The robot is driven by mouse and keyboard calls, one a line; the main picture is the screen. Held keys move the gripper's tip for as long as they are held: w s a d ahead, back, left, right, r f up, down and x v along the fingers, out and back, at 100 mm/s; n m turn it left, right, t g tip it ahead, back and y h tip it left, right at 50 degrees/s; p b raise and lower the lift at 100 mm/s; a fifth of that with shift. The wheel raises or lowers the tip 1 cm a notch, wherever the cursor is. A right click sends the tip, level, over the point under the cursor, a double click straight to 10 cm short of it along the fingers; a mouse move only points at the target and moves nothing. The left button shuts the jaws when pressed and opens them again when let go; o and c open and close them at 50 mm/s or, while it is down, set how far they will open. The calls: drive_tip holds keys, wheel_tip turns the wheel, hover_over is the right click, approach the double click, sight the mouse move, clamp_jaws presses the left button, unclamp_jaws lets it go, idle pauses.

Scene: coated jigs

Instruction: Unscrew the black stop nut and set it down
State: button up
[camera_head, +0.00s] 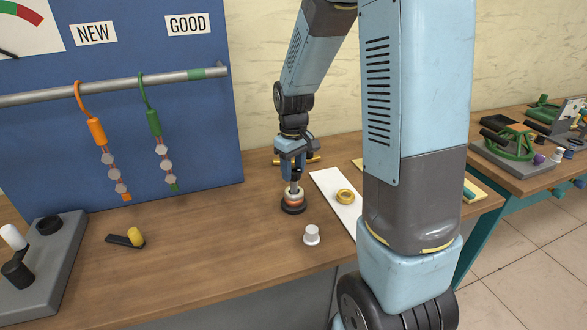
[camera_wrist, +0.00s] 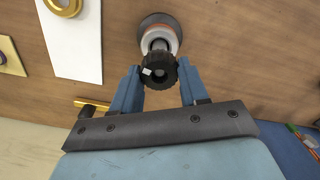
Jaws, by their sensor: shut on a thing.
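The black stop nut (camera_wrist: 158,70) is a dark ridged ring in the wrist view, with a small light square showing in its face. It sits between the two blue fingers of my gripper (camera_wrist: 160,86), which is shut on it. Under it is a round fixture (camera_wrist: 158,32) with a copper-coloured and pale body on a dark round base. In the head view my gripper (camera_head: 294,180) points down over this fixture (camera_head: 293,204), which stands on the wooden table. The nut is hard to make out there, and whether its thread is still engaged cannot be told.
A white mat (camera_head: 325,180) with a gold ring (camera_head: 345,196) lies right of the fixture. A white knob (camera_head: 311,235) stands in front. A brass bar (camera_head: 312,159) lies behind. A black-and-yellow piece (camera_head: 127,239) and a grey jig plate (camera_head: 58,260) are left. The table between is clear.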

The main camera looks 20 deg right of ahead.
drive_tip(key=shift+n, duration=0.8)
drive_tip(key=shift+n, duration=0.9)
drive_tip(key=shift+n, duration=0.9)
drive_tip(key=shift+n, duration=0.8)
